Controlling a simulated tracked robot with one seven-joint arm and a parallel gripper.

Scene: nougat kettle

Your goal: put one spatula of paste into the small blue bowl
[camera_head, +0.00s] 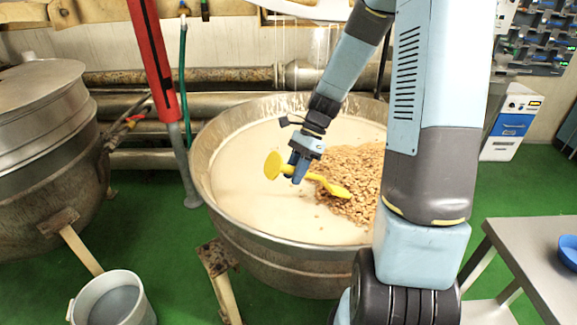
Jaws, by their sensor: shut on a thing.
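A large metal kettle (209,170) holds pale paste (245,200) with a heap of brown nuts (355,170) on its right side. My gripper (299,172) is over the kettle, shut on a yellow spatula (273,166). One end of the spatula is a rounded disc at the left. Its other end (337,190) reaches right over the nuts. I cannot tell whether it touches them or whether paste is on it. The small blue bowl (569,251) stands on a grey table at the right edge, partly cut off by the frame.
The grey table (520,245) is mostly bare. A bucket (112,300) stands on the green floor at the lower left. A second metal vessel (45,150) is at the left. A red and grey post (160,80) rises beside the kettle. Pipes (190,77) run behind.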

